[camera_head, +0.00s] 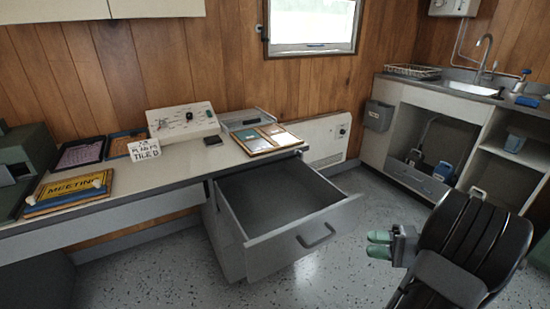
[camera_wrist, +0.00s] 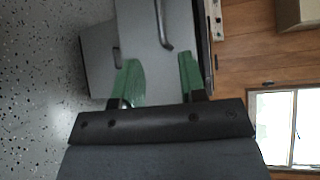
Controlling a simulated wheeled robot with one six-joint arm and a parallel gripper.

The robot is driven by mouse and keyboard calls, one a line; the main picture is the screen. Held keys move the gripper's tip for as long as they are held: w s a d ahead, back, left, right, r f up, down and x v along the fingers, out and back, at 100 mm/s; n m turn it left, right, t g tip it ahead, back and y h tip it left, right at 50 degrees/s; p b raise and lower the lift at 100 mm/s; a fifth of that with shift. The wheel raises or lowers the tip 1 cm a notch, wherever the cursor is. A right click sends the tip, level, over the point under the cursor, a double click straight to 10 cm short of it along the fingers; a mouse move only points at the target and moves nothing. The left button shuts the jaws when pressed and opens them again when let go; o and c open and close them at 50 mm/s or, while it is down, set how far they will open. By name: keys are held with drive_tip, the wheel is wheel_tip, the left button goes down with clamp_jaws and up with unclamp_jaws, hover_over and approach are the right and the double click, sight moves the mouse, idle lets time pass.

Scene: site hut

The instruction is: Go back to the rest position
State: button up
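My gripper (camera_head: 379,244) is at the lower right in the head view, over the floor to the right of an open grey drawer (camera_head: 255,228). Its two green fingertips point left, towards the drawer. In the wrist view my gripper (camera_wrist: 160,78) has its green fingers apart, with nothing between them. Beyond them are the grey drawer front and its bar handle (camera_wrist: 162,25). The gripper appears clear of the handle. The drawer is pulled far out, and its visible inside looks empty.
The desk (camera_head: 110,190) carries a control box (camera_head: 183,122), a handwritten sign (camera_head: 144,150), a yellow meeting board (camera_head: 68,190) and framed cards (camera_head: 268,139). A sink counter (camera_head: 450,93) with open shelves stands at the right. Speckled floor (camera_head: 340,275) is free between drawer and arm.

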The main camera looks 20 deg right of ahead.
drive_tip(key=a+r+n+g+h+p, duration=0.1)
drive_tip(key=a+r+n+h+p, duration=0.2)
drive_tip(key=a+r+p, duration=0.4)
drive_tip(key=a+r+n+g+h+p, duration=0.2)
drive_tip(key=a+r+h+p, duration=0.4)
drive_tip(key=r+p, duration=0.8)
drive_tip(key=a+r+n+g+h+p, duration=0.2)
drive_tip(key=a+r+n+h+p, duration=0.1)
drive_tip(key=a+r+p, duration=0.7)
wheel_tip(320, 180, up, 2)
drive_tip(key=shift+r+n+h, duration=0.25)
drive_tip(key=shift+n+h, duration=0.05)
drive_tip(key=shift+h, duration=0.5)
